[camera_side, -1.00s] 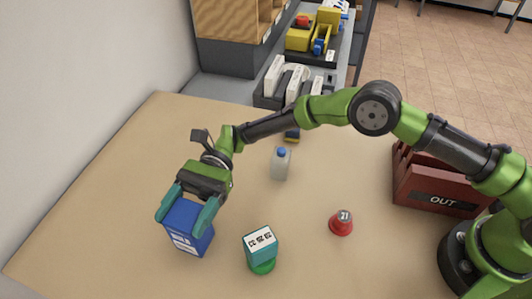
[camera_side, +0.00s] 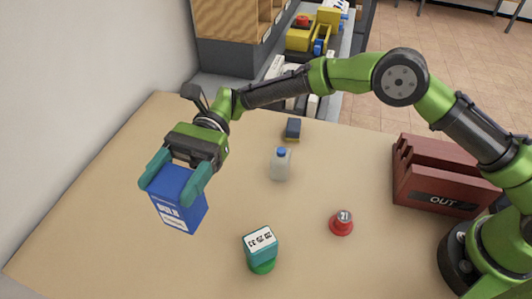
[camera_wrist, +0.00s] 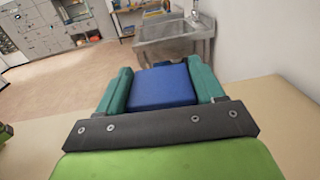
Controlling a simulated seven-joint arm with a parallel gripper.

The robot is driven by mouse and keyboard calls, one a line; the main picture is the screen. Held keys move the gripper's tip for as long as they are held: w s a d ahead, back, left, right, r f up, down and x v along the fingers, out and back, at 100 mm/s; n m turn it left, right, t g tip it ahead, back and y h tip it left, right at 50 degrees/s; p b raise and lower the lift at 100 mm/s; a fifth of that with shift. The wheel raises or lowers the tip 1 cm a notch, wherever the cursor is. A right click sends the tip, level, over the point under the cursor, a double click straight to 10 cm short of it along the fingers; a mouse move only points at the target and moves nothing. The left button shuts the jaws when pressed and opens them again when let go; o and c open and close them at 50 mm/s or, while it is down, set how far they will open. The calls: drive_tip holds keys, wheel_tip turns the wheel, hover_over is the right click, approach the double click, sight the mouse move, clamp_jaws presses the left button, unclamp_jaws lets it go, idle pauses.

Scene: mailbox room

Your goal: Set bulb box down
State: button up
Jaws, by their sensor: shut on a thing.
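The bulb box (camera_side: 180,208) is a blue box with white label markings on its face. My gripper (camera_side: 176,177) is shut on it, with one teal finger on each side. The box appears held above the tan table at the left, slightly tilted. In the wrist view, the blue box (camera_wrist: 163,86) sits between the two fingers of my gripper (camera_wrist: 163,88). Its underside and the gap to the table are hidden.
A teal stamp-like block (camera_side: 260,246) on a green base stands right of the box. The table's front left is clear.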

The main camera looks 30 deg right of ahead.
drive_tip(key=w+d+r+m+t+y, duration=0.2)
drive_tip(key=w+d+m+t, duration=0.3)
drive_tip(key=d, duration=0.7)
drive_tip(key=w+d+r+m+t+y, duration=0.1)
drive_tip(key=w+d+r+t+y, duration=0.15)
drive_tip(key=w+d, duration=0.65)
drive_tip(key=s+d+f+m+t, duration=0.1)
drive_tip(key=s+d+t, duration=0.1)
drive_tip(key=s+d, duration=0.35)
drive_tip(key=s+d+f+m+t, duration=0.1)
drive_tip(key=s+d+t, duration=0.1)
drive_tip(key=d, duration=0.7)
wheel_tip(320, 180, down, 12)
drive_tip(key=s, duration=0.2)
drive_tip(key=shift+s+a+r, duration=0.2)
drive_tip(key=shift+s+a, duration=0.05)
drive_tip(key=shift+s, duration=0.1)
